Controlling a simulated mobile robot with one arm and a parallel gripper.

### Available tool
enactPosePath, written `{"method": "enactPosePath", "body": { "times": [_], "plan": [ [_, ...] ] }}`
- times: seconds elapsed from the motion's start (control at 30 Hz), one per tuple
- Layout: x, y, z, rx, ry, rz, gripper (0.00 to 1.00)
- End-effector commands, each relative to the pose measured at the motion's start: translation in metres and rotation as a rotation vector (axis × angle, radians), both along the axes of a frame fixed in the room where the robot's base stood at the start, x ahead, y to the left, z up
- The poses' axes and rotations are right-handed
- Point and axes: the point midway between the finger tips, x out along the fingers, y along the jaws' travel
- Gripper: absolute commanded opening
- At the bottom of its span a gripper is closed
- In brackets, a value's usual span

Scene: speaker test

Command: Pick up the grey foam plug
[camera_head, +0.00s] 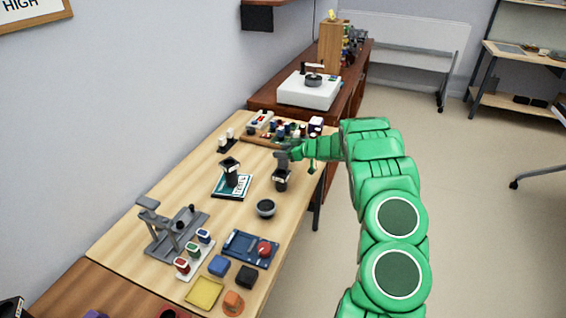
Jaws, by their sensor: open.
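My green arm reaches in from the right, and my gripper (284,158) is over the right part of the light wooden table (160,210). It is open. A small dark cylinder (281,181) with a pale band stands right below the gripper; I cannot tell whether the fingers touch it. A round grey piece with a dark top (265,208) sits nearer on the table, apart from the gripper. I cannot tell which, if either, is the grey foam plug. The fingertips are small and partly blend with the dark cylinder.
A dark cup-like piece (231,170) stands on a teal booklet (232,187). A grey fixture (160,235), a blue tray (250,250) and small coloured blocks lie nearer. A board with several small parts (275,138) is behind the gripper. Bare wood shows between them.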

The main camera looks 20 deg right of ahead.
Motion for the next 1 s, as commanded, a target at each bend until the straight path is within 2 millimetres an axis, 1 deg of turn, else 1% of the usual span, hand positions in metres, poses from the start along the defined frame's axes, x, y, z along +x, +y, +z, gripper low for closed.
{"method": "enactPosePath", "body": {
  "times": [0.1,0.17,0.4,0.47,0.5,0.77,1.0],
  "plan": [
    [0.0096,0.0081,-0.0060,0.001,0.002,0.001,0.54],
    [0.0122,0.0101,-0.0080,0.001,0.003,0.001,0.54],
    [0.0138,0.0108,-0.0087,0.000,0.003,-0.001,0.54],
    [0.0138,0.0108,-0.0087,0.000,0.003,-0.001,0.47],
    [0.0137,0.0108,-0.0087,0.000,0.003,-0.001,0.40],
    [0.0137,0.0107,-0.0086,0.000,0.003,-0.001,0.01],
    [0.0138,0.0106,-0.0079,0.000,0.003,-0.001,0.00]
  ]
}}
